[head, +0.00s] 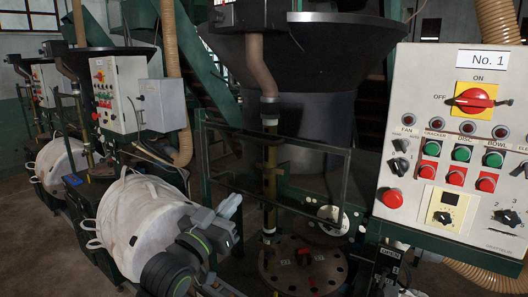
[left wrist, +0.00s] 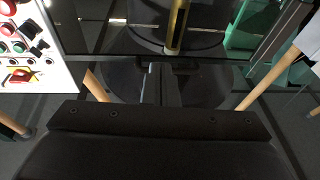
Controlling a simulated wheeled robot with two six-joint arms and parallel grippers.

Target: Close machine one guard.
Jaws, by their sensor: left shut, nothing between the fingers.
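The No. 1 control panel (head: 450,140) stands at the right of the head view. Left of it is the guard, a dark green rectangular frame (head: 346,178), in front of a yellow-banded upright pipe (head: 269,170) and the large hopper. I cannot tell for sure how far the guard is swung. My left gripper (head: 236,203) is shut and empty, low and left of the guard in the head view. In the left wrist view, the shut fingers (left wrist: 167,88) point toward a dark frame bar (left wrist: 110,58), with the yellow pipe (left wrist: 176,28) behind it. Contact is unclear.
A round brown plate (head: 300,275) with a red part lies below the guard. A white bulk bag (head: 140,215) hangs close to my left arm. Another bag (head: 60,165) and control panel (head: 118,92) stand farther left.

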